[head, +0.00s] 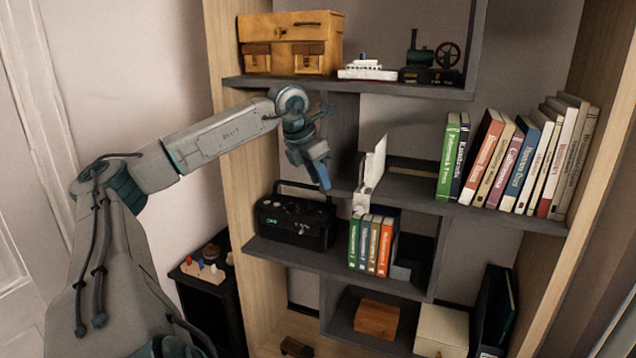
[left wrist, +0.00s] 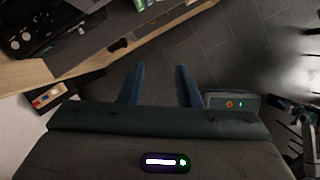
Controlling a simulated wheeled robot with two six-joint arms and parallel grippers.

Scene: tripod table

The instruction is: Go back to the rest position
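My left gripper (head: 322,172) is raised in front of the shelf unit (head: 330,262), left of its middle, with its fingers pointing down. In the left wrist view its two blue fingers (left wrist: 160,88) stand apart with nothing between them, over a dark tiled floor (left wrist: 205,45). In the head view my left arm reaches in from the lower left toward the shelves. My right gripper is in neither view.
The shelves hold a wooden case (head: 290,42), a white ship model (head: 367,68), a steam engine model (head: 432,62), a black radio (head: 296,218) and several books (head: 520,155). A white upright object (head: 372,170) stands just right of my left gripper. A small black table (head: 212,300) stands left.

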